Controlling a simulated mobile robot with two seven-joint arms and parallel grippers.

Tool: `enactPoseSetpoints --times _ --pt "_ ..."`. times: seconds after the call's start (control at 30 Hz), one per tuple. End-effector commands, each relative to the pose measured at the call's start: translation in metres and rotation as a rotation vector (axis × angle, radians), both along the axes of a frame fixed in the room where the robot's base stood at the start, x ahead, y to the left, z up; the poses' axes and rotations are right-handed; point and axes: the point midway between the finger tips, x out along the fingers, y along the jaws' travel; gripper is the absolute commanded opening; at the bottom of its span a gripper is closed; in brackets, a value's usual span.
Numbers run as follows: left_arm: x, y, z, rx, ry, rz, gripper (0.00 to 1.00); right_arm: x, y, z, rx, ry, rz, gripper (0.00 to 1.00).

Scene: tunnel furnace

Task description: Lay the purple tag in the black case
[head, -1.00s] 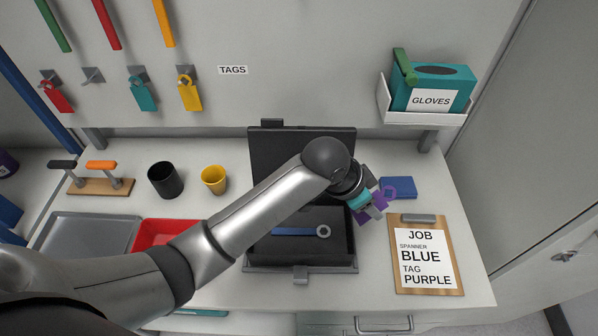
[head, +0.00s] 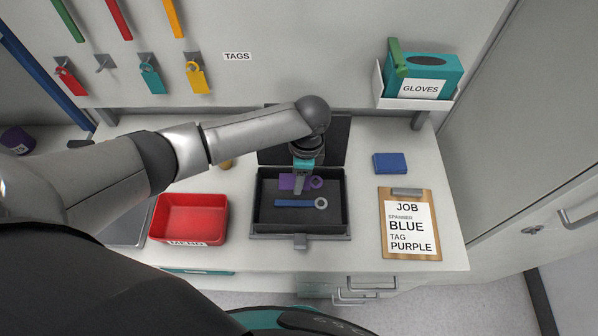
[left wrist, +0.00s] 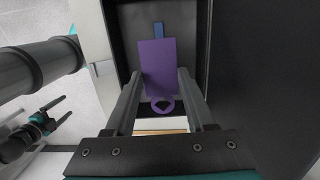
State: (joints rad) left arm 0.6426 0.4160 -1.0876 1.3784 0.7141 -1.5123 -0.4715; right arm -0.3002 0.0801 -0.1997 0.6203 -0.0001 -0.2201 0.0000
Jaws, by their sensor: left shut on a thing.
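The purple tag (head: 287,182) has a flat body and a ring. My left gripper (head: 299,190) is shut on the tag's body, with the tag over the back part of the open black case (head: 258,212). In the left wrist view, the tag (left wrist: 157,62) sits between the two fingers of my left gripper (left wrist: 159,76). I cannot tell whether it touches the case floor. A blue spanner (head: 293,203) lies in the case in front of the tag. My right gripper (left wrist: 52,115) is open and empty in the left wrist view.
A clipboard (head: 382,225) reading spanner blue, tag purple lies right of the case, with a blue block (head: 390,163) behind it. A red tray (head: 188,212) stands on the left. The case's raised lid (head: 336,140) is behind my left gripper. Coloured tags hang on the wall.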

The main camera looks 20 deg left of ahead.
Motion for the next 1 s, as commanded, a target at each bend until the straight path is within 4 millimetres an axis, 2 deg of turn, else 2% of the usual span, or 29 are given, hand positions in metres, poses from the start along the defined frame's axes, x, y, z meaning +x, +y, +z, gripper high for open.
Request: enactPoseSetpoints --times 0.2,0.57,1.0 --pt "0.0 0.0 -0.021 -0.001 -0.001 0.0 0.15 0.0 0.0 -0.016 -0.001 0.0 -0.001 0.85" --pt "0.0 0.0 -0.048 0.0 -0.002 0.0 0.15 0.0 -0.001 -0.045 -0.001 0.0 -0.001 0.85" --pt "0.0 -0.001 -0.082 -0.002 -0.002 0.001 0.15 0.0 0.0 -0.065 -0.001 0.001 0.0 0.85"
